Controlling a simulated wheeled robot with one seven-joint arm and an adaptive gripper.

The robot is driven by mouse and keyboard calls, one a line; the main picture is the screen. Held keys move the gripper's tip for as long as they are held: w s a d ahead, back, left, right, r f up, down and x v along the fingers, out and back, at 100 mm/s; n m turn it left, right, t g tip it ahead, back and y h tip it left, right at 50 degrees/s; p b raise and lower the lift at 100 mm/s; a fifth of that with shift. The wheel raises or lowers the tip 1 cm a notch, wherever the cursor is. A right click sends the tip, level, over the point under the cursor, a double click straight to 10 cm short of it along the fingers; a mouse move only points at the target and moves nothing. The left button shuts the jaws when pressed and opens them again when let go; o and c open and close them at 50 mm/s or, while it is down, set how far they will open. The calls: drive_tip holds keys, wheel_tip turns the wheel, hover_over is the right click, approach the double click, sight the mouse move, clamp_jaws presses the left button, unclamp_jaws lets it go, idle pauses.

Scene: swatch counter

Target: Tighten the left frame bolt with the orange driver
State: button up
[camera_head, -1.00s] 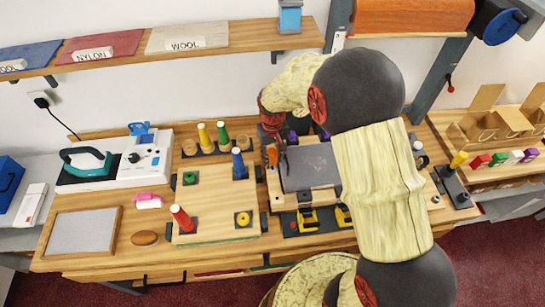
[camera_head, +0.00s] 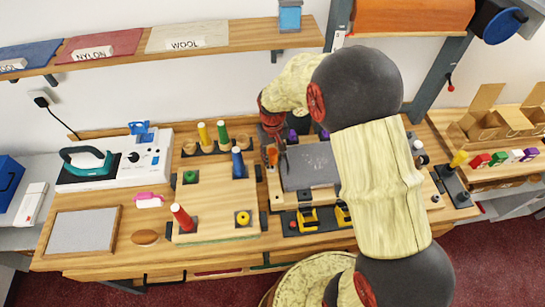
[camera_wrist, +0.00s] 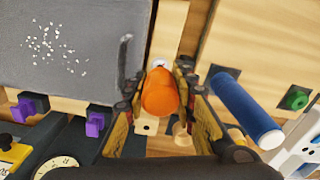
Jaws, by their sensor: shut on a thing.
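The orange driver (camera_wrist: 162,93) stands between my gripper's fingers, seen nearly end-on in the wrist view; its handle also shows in the head view (camera_head: 272,156). My gripper (camera_wrist: 158,80) is shut on it. The driver is over the left side of the wooden frame, beside the dark grey plate (camera_head: 312,163). The plate also shows in the wrist view (camera_wrist: 70,45), with white specks on it. The left frame bolt cannot be made out; the driver's handle and fingers cover that spot. I cannot tell whether the driver's tip touches it.
A wooden board (camera_head: 210,208) to the left carries a blue peg (camera_head: 238,163), a red peg (camera_head: 183,218) and a yellow piece (camera_head: 243,218). Purple knobs (camera_wrist: 97,122) sit along the plate's far edge. Yellow clamps (camera_head: 307,219) are at its front. My arm hides the plate's right part.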

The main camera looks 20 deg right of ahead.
drive_tip(key=m, duration=0.3)
drive_tip(key=shift+m, duration=0.4)
drive_tip(key=m, duration=0.3)
drive_tip(key=shift+m+p, duration=0.3)
drive_tip(key=shift+p, duration=0.05)
drive_tip(key=m, duration=0.3)
drive_tip(key=shift+m, duration=0.3)
drive_tip(key=m, duration=0.4)
drive_tip(key=shift+w+a, duration=0.1)
drive_tip(key=o, duration=0.8)
